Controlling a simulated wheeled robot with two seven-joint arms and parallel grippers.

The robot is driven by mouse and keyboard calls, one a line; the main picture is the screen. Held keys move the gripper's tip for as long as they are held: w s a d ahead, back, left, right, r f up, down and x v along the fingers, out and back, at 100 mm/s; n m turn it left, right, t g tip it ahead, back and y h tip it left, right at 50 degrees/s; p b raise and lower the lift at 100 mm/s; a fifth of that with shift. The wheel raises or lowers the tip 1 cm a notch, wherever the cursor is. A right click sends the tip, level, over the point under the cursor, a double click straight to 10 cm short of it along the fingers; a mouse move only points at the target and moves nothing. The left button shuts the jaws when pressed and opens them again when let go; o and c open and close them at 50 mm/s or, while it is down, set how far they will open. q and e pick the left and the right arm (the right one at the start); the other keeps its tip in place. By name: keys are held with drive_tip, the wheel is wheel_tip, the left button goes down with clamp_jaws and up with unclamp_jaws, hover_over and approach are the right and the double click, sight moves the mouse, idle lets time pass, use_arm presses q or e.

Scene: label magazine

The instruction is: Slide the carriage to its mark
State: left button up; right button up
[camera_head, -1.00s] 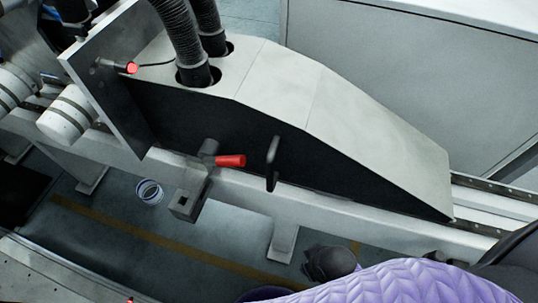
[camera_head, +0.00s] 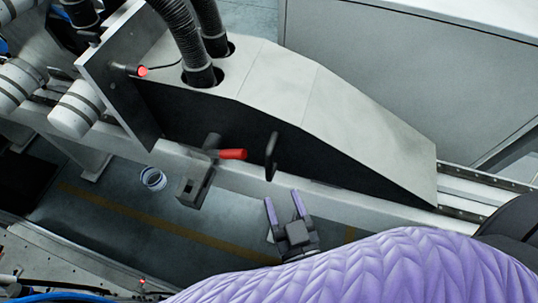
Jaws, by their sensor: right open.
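The carriage (camera_head: 350,110), a wedge-shaped grey housing with a dark front side, sits on a pale rail (camera_head: 465,195). A black bar handle (camera_head: 271,157) stands out from its dark side. A clamp with a red lever (camera_head: 232,154) is on the front, left of the handle. My right gripper (camera_head: 284,207) is open and empty, below and slightly right of the handle, apart from it. Its two purple fingers point up toward the carriage. I cannot make out the mark. My left gripper is not in view.
Two black ribbed hoses (camera_head: 184,35) enter the carriage top. An upright plate with a red light (camera_head: 142,71) stands at its left end. A white roll (camera_head: 152,178) lies on the floor below. A large grey cabinet (camera_head: 400,65) stands behind. My purple-covered right arm fills the lower right.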

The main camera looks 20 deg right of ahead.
sight(270, 163)
drive_tip(key=w+b, duration=0.1)
drive_tip(key=w, duration=0.9)
drive_tip(key=shift+d+b, duration=0.1)
drive_tip(key=shift+b, duration=0.25)
drive_tip(key=shift+c, duration=0.6)
clamp_jaws()
